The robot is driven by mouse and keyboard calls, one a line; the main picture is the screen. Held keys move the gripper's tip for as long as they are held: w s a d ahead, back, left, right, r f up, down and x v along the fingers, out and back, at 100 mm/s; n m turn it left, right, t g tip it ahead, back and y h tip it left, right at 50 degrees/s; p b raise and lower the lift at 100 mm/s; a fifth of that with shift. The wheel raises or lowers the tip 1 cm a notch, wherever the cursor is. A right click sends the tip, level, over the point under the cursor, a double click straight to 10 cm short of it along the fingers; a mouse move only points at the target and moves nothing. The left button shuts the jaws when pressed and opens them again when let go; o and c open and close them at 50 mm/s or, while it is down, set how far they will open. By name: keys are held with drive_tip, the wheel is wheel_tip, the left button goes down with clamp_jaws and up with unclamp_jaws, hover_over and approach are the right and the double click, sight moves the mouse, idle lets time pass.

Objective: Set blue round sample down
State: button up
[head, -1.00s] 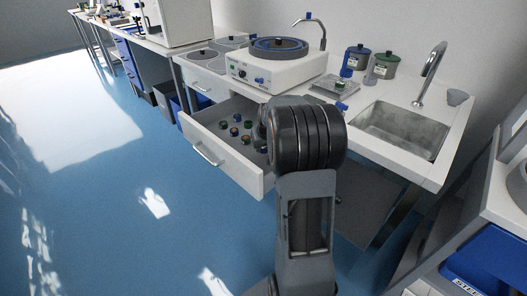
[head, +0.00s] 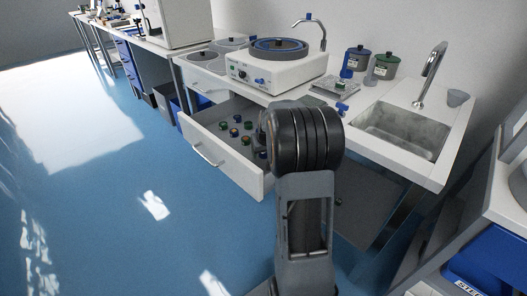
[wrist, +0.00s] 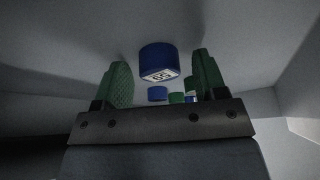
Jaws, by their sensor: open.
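In the wrist view a blue round sample (wrist: 158,59) with a white number label on its side stands between the green pads of my gripper (wrist: 163,78). The gripper is open, with a gap on both sides of the sample. In the head view my arm reaches over the open drawer (head: 262,183) and hides my gripper and part of the drawer's inside. Several small round samples (head: 234,132) with blue and green tops stand in the drawer.
In the wrist view another blue sample (wrist: 157,93) and a green one (wrist: 176,98) stand beyond. The drawer walls are close by. Above the drawer, the bench holds a grinding machine (head: 275,72) and a sink (head: 398,131).

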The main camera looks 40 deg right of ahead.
drive_tip(key=shift+r, duration=0.1)
drive_tip(key=shift+r, duration=0.3)
drive_tip(key=p+v, duration=0.3)
drive_tip(key=v, duration=0.8)
drive_tip(key=shift+s+r, duration=0.2)
drive_tip(key=shift+s, duration=0.05)
drive_tip(key=shift+a, duration=0.15)
drive_tip(key=s+a+r+n+p, duration=0.1)
drive_tip(key=s+a+r+p, duration=0.7)
drive_tip(key=a+r+p, duration=0.2)
drive_tip(key=s+a+r+n+y+p, duration=0.1)
drive_tip(key=s+a+r+n+p, duration=0.1)
drive_tip(key=s+a+r+p, duration=0.6)
drive_tip(key=a+r+p, duration=0.3)
drive_tip(key=r+p, duration=0.2)
drive_tip(key=p, duration=0.1)
drive_tip(key=shift+a+r+n+g+p, duration=0.25)
drive_tip(key=shift+n+g+p, duration=0.05)
drive_tip(key=shift+p, duration=0.1)
